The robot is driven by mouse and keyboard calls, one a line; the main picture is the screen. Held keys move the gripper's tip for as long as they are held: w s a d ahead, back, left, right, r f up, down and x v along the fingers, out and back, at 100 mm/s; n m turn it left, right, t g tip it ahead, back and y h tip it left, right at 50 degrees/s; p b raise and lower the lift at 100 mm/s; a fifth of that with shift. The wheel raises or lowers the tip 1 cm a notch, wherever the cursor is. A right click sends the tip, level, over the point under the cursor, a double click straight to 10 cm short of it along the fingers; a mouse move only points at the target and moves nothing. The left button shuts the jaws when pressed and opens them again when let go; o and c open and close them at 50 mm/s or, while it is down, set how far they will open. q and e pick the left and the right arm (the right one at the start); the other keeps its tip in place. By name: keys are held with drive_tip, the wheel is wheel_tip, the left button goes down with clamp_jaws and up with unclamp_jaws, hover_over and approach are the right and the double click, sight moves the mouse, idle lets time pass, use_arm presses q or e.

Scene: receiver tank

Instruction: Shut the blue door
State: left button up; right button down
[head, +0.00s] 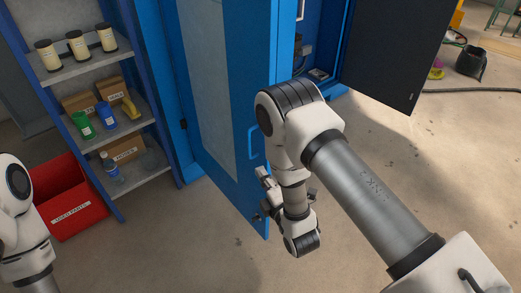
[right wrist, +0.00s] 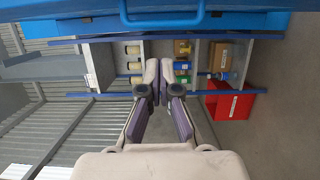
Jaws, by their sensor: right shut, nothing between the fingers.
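The blue door (head: 203,84) stands open in the head view, with a large grey pane and a blue bar handle (head: 253,143) near its free edge. In the right wrist view the blue door (right wrist: 60,28) crosses the top, with its handle (right wrist: 165,20) above my fingers. My right gripper (head: 264,190) is at the lower free edge of the door, partly hidden by my wrist. In the right wrist view its fingers (right wrist: 164,68) are together and empty. I cannot tell whether they touch the door. My left arm shows at the left edge, its gripper out of view.
A blue-framed shelf (head: 72,72) with jars, boxes and bottles stands left of the door. A red bin (head: 75,222) is on the floor beside it. A dark panel (head: 392,50) stands open at the right. Concrete floor in front is clear.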

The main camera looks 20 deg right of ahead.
sight(261, 149)
drive_tip(key=w, duration=0.9)
drive_tip(key=shift+a, duration=0.25)
drive_tip(key=shift+w+d+p, duration=0.25)
drive_tip(key=shift+d, duration=0.7)
drive_tip(key=shift+w+d+p, duration=0.25)
drive_tip(key=shift+d, duration=0.7)
